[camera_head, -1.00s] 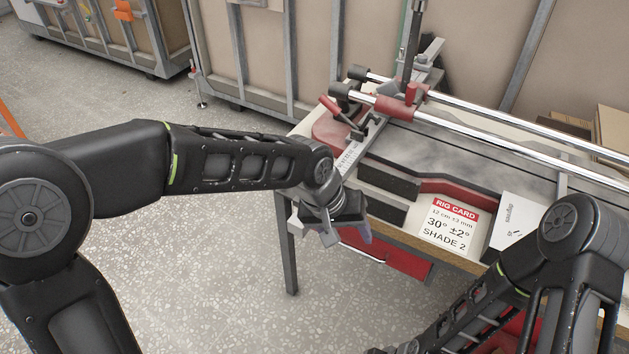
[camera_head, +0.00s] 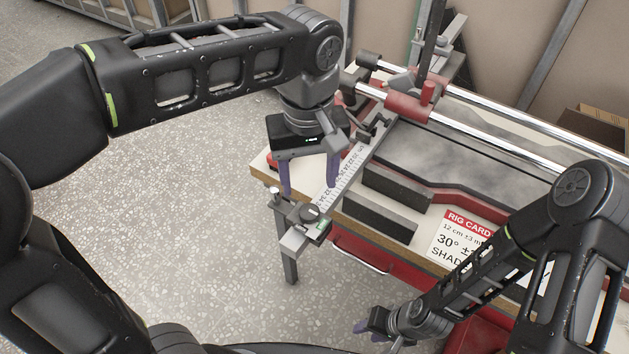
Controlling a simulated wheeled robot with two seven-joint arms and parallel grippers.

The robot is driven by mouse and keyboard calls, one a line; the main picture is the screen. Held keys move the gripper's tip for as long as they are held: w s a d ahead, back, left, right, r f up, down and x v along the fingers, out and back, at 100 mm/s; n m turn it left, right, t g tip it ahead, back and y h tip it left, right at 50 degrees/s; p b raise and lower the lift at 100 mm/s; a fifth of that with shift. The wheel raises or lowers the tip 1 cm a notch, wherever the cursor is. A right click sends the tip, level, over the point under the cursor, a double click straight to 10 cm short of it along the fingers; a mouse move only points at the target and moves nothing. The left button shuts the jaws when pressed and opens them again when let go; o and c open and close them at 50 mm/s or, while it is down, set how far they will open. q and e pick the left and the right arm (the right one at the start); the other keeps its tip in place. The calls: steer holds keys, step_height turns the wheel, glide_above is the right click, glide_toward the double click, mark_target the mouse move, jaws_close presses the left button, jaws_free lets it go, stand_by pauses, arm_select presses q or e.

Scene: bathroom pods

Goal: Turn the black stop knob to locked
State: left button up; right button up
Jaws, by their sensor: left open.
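The black stop knob (camera_head: 311,212) sits on top of a grey stop block (camera_head: 297,238) at the near end of the ruler arm. A small green mark (camera_head: 321,226) shows beside the knob; I cannot read any lettering there. My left gripper (camera_head: 310,190) is open, with its purple fingers pointing down. In the picture it is just above the knob, with one finger to each side; I see no contact. My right gripper (camera_head: 369,331) is low in front of the bench, partly hidden by its arm, and I cannot tell its opening.
The ruler (camera_head: 342,177) runs back to the red carriage (camera_head: 409,105) on chrome rails (camera_head: 490,105). Black blocks (camera_head: 379,220) and a rig card (camera_head: 459,238) lie on the bench to the right. A red drawer (camera_head: 362,262) is below. The floor at left is clear.

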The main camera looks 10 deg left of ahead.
mark_target(309, 210)
arm_select(q)
steer(key=shift+w, duration=0.1)
steer(key=shift+s, duration=0.3)
steer(key=shift+w+f, duration=0.1)
steer(key=shift+f, duration=0.15)
step_height(309, 210, down, 7)
steer(key=shift+f, duration=0.15)
steer(key=shift+c, duration=0.4)
jaws_close()
